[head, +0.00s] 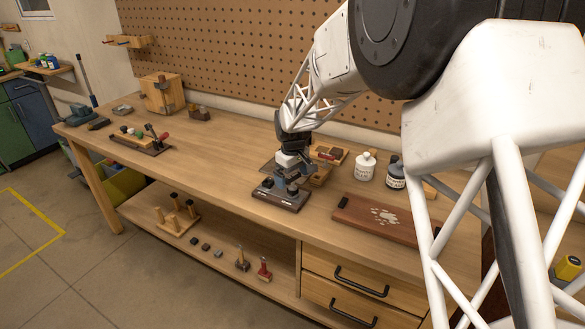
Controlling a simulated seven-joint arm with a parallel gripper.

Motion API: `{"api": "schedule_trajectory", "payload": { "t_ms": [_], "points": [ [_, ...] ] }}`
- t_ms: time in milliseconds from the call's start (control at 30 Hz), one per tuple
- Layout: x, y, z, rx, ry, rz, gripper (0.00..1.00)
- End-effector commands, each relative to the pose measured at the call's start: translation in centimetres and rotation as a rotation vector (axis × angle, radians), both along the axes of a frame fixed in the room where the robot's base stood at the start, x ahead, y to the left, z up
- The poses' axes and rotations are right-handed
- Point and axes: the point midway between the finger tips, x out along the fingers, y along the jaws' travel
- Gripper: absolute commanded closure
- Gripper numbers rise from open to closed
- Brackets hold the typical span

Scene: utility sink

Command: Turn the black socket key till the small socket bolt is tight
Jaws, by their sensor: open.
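My gripper (287,181) reaches down over a small dark brown block (278,200) near the front edge of the wooden workbench. Its jaws are open, just above or around small dark fittings on the block. The black socket key and the small socket bolt cannot be made out apart from these dark parts. They are too small and partly covered by my gripper. Whether the gripper touches the key cannot be told.
A brown board (384,217) with pale marks lies to the right. A white bottle (366,166) and a dark bottle (396,174) stand behind it. A tool board (142,142) sits on the bench's left. The bench between is clear; a pegboard (230,45) rises behind.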

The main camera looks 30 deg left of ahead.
Motion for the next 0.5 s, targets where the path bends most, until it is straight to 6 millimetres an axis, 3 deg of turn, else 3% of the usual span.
{"api": "schedule_trajectory", "payload": {
  "t_ms": [200,500],
  "points": [
    [0.0,0.0,-2.1,0.0,0.0,0.0,0.0],
    [0.0,0.0,-2.9,0.0,0.0,0.0,0.0]
  ]
}}
